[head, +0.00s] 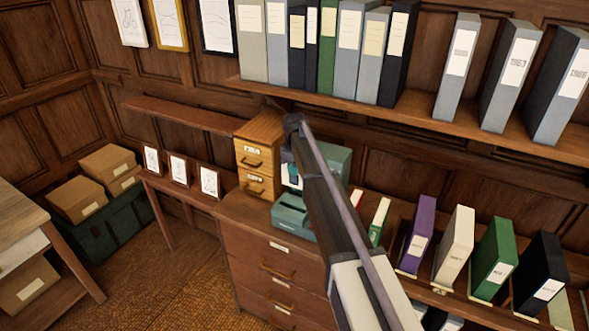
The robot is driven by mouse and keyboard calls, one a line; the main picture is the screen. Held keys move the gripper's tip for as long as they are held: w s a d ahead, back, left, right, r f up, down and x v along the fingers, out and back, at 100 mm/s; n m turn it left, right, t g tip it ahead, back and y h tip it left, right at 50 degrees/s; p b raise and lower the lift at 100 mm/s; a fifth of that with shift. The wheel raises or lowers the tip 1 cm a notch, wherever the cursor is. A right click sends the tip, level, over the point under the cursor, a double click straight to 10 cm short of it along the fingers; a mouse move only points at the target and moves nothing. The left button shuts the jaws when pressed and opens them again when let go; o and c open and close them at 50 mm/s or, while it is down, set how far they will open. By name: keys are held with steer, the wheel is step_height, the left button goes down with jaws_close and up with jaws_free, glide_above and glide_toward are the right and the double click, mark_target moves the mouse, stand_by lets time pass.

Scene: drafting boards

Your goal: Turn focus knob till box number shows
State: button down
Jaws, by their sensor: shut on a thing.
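A teal reader-like machine (336,160) stands on the wooden drawer cabinet, with a lower teal part (293,222) in front. A small pale patch, perhaps its screen, shows at its left side, mostly covered by my arm. I cannot read any number on it. My gripper (288,156) is at the machine's upper left edge, small and dark in this view. It is shut on what appears to be the focus knob. The knob and the fingertips are hidden or too small to make out.
A wooden card-drawer box (260,142) stands close left of the machine. Upright binders (420,235) line the right. A shelf of box files (350,45) hangs above. Small framed pictures (178,170) stand on a side table. The carpet (170,275) in front is clear.

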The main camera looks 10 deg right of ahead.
step_height(320, 180, down, 11)
steer(key=s+a+b, duration=0.1)
steer(key=b, duration=0.9)
steer(key=shift+s+b, duration=0.15)
steer(key=shift+b, duration=0.2)
steer(key=shift+f+b, duration=0.7)
steer(key=shift+b, duration=0.05)
steer(key=c, duration=1.2)
jaws_free()
step_height(320, 180, up, 11)
steer(key=p, duration=1)
steer(key=shift+f+p, duration=0.1)
steer(key=shift+p, duration=0.3)
